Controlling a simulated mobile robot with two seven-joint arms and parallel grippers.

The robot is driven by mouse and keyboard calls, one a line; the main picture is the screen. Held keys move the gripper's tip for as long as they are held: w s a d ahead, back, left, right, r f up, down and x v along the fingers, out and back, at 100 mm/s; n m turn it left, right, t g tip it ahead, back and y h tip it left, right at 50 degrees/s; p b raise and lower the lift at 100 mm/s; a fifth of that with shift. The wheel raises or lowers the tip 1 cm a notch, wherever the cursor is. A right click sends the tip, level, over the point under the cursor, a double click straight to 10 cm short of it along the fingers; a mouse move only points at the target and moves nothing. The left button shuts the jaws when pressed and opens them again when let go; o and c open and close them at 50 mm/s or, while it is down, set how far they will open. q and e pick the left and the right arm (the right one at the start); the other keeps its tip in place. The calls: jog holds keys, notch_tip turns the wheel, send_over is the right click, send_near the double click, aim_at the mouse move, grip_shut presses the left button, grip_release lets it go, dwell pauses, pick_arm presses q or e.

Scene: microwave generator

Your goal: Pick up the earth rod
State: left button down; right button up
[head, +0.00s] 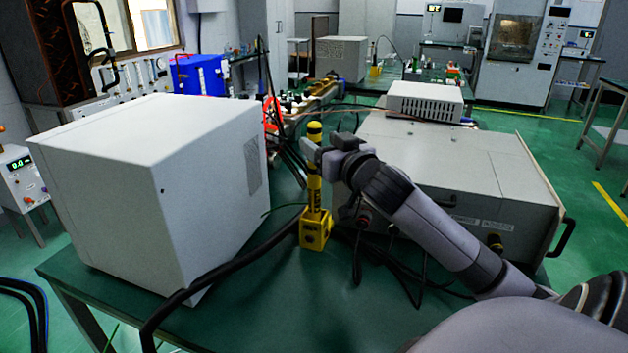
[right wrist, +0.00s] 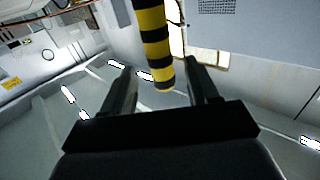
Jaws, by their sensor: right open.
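The earth rod (head: 314,180) is a yellow rod with black bands near its top. It stands upright in a yellow block-shaped holder (head: 316,231) on the green table. My right gripper (head: 318,152) is at the upper part of the rod, coming from the right. In the right wrist view the banded rod (right wrist: 154,42) shows between the two open fingers (right wrist: 160,88), with visible gaps on both sides. The rod's far end is cut off by the top edge of that view. My left gripper is not in view.
A large white box (head: 150,190) stands left of the rod. A grey cabinet (head: 460,170) with a handle stands to the right, behind my right arm. Black cables (head: 220,270) run across the green table (head: 260,320) around the holder. The front of the table is mostly clear.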

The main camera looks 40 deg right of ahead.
aim_at(318, 141)
jog(key=shift+x, duration=1.85)
grip_shut()
